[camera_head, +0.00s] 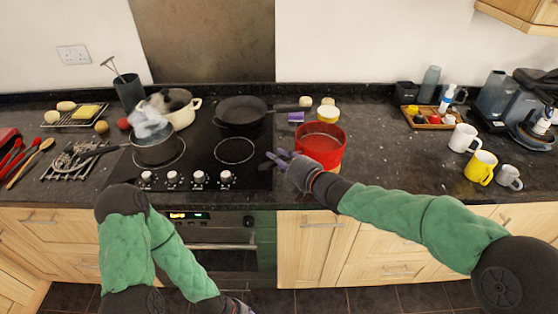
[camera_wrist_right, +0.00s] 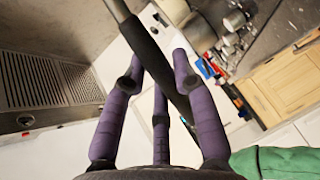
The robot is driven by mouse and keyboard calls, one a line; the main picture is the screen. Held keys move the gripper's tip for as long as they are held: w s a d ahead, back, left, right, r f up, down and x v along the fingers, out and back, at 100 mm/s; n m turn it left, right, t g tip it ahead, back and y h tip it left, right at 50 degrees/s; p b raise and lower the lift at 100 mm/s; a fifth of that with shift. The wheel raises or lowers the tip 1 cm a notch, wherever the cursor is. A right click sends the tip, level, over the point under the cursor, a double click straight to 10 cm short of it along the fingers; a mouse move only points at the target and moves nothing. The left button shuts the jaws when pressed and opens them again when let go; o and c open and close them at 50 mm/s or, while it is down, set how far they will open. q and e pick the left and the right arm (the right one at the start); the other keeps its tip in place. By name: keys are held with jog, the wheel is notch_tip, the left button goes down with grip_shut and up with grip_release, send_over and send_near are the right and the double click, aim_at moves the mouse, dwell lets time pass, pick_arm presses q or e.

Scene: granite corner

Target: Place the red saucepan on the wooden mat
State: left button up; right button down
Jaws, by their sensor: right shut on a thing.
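The red saucepan (camera_head: 321,157) is upright at the counter's front edge, just right of the hob. I cannot tell whether it rests on the worktop or hangs a little above it. My right gripper (camera_head: 283,161) is at its left front side; in the right wrist view its purple fingers (camera_wrist_right: 160,90) are closed around a dark handle (camera_wrist_right: 150,50). The far end of the handle is out of that view. My left gripper (camera_head: 240,307) barely shows at the bottom edge, so its fingers cannot be read. I cannot make out a wooden mat for certain.
A brown tray (camera_head: 428,124) and mugs (camera_head: 481,167) stand right. Counter between is clear.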

jog(key=f, duration=0.1)
jog(key=w+f+b, duration=0.1)
jog(key=f, duration=0.1)
jog(key=w+f+b, duration=0.1)
jog(key=shift+w+d+f, duration=0.1)
jog(key=shift+w+f, duration=0.05)
jog(key=shift+f, duration=0.25)
jog(key=c, duration=1)
grip_release()
jog(key=shift+f, duration=0.25)
jog(key=shift+s, duration=0.2)
jog(key=p+v, duration=0.2)
jog(key=v, duration=1)
jog(key=shift+p, duration=0.35)
jog(key=shift+w, duration=0.1)
